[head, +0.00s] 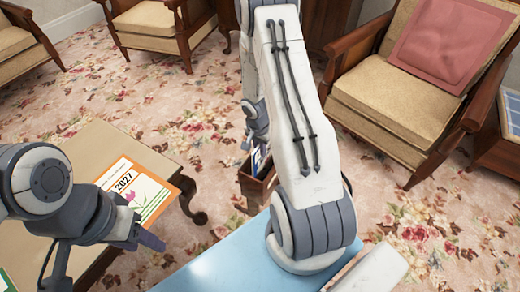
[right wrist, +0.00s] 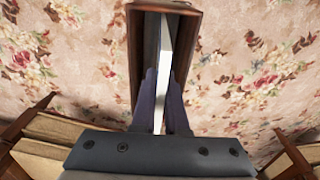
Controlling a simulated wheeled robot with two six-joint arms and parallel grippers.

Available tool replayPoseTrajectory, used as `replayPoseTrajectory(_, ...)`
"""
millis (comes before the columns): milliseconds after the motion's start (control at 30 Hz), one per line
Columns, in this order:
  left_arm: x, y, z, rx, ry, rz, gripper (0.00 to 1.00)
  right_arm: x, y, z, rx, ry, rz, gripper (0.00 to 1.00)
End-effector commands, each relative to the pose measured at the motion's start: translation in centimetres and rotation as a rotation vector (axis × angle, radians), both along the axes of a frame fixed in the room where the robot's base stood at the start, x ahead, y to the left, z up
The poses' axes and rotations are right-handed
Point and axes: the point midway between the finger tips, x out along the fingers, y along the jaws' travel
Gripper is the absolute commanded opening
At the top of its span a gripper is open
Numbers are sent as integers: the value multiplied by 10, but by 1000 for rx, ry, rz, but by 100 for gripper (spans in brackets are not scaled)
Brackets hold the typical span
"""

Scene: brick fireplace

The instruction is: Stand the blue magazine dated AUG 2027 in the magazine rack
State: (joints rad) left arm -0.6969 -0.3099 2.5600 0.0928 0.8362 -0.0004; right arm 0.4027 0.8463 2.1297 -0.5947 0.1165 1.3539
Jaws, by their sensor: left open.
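The brown wooden magazine rack (head: 252,190) stands on the carpet beyond my right arm. It also shows from above in the right wrist view (right wrist: 137,50). A thin magazine (right wrist: 165,75) is upright inside its opening, seen edge-on as white with a bluish strip. In the head view its blue-and-white top (head: 257,158) shows above the rack; no date is legible. My right gripper (right wrist: 162,85) has its fingers on both sides of this magazine, at the rack's mouth, and looks shut on it. My left gripper (head: 144,226) is open and empty beside the low table.
The wooden table (head: 92,150) at left bears an orange-edged magazine (head: 155,175) marked 2027, close to my left gripper, and a green-edged item (head: 7,283). An armchair (head: 385,105) stands right of the rack, others at the back left. Flowered carpet (head: 150,105) is clear between.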

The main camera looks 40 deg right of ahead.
Motion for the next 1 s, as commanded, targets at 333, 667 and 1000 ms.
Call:
replayPoseTrajectory(333, 0, 0, 0, 0, 0, 0, 50, 0, 0, 0, 0, 0, 0, 46)
replayPoseTrajectory(667, 0, 0, 27, 0, 0, 0, 50, -1, 3, 41, -1, -2, -1, 46)
replayPoseTrajectory(1000, 0, 0, 54, 0, 0, 0, 50, -3, 8, 97, -1, -2, -1, 46)
